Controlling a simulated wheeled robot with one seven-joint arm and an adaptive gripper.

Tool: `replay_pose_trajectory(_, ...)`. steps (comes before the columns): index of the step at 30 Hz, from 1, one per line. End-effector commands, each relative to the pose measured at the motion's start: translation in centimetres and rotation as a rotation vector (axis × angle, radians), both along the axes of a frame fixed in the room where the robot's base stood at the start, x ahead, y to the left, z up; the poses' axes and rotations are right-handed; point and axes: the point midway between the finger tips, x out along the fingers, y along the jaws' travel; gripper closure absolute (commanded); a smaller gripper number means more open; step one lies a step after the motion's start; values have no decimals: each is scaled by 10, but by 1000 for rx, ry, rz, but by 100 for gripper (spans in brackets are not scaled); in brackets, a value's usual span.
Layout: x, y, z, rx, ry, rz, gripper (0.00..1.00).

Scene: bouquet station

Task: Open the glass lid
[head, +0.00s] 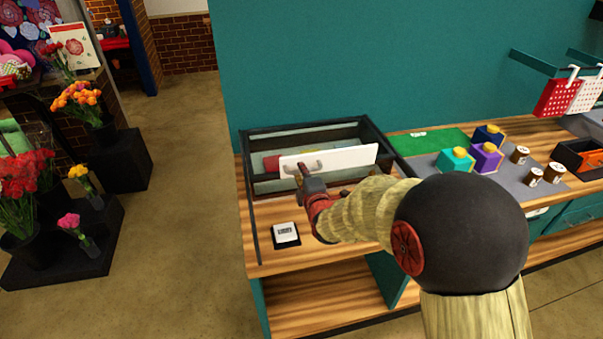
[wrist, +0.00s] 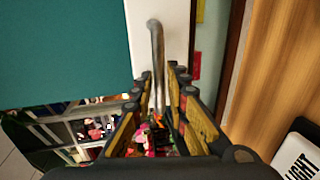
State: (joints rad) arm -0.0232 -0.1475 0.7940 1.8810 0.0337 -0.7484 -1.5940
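The glass case (head: 262,186) has a black frame and stands at the left end of the wooden counter. A white panel (head: 350,156) with a grey bar handle (head: 318,164) is at its front. Which part of the case is the lid's edge is not clear. My gripper (head: 303,176) is at the left end of the handle and hides part of it. In the wrist view the handle (wrist: 156,45) runs between my two fingers (wrist: 160,76), which sit close on either side of it. Whether both fingers press on it is not clear.
A small black-and-white sign (head: 286,233) lies on the counter in front of the case. To the right are a green mat (head: 430,141), coloured boxes (head: 486,157) and several spools (head: 534,176).

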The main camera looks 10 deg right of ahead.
Motion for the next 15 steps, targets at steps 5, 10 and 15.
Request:
replay_pose_trajectory(5, 6, 0, -1, 0, 0, 0, 84)
replay_pose_trajectory(10, 6, 0, -1, 1, 0, 0, 84)
replay_pose_trajectory(15, 6, 0, -1, 1, 0, 0, 92)
